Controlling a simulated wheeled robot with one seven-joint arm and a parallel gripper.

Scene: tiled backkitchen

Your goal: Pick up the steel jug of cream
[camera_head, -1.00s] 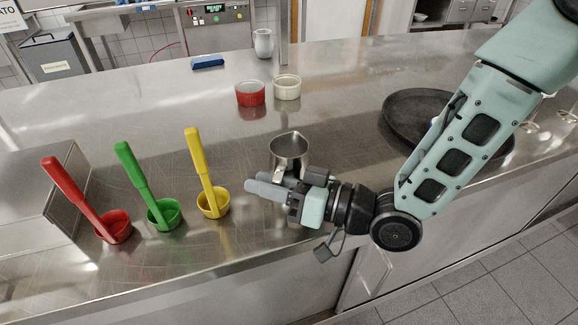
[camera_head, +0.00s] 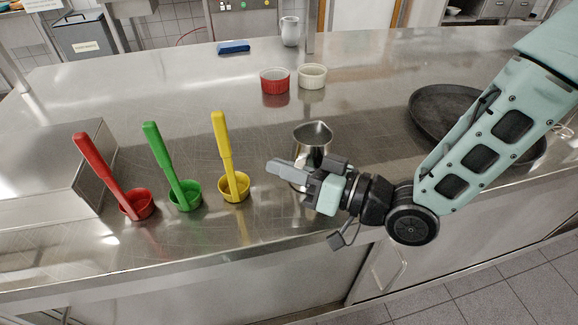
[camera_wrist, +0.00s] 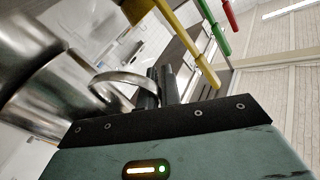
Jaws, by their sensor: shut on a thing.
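The steel jug (camera_head: 313,134) stands upright near the front edge of the steel counter, right of the yellow ladle. My gripper (camera_head: 306,170) reaches it from the right, in front of its lower body, and hides part of it. In the wrist view the jug's shiny body (camera_wrist: 68,92) fills the left side, and its curved handle loops to the fingers (camera_wrist: 160,86). The jaws are shut on the handle. The cream inside is not clearly visible. I cannot tell whether the jug's base touches the counter.
Red (camera_head: 274,82) and white (camera_head: 312,77) ramekins stand behind the jug. A dark round tray (camera_head: 425,100) lies right, partly behind my arm. The counter between jug and ramekins is clear.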

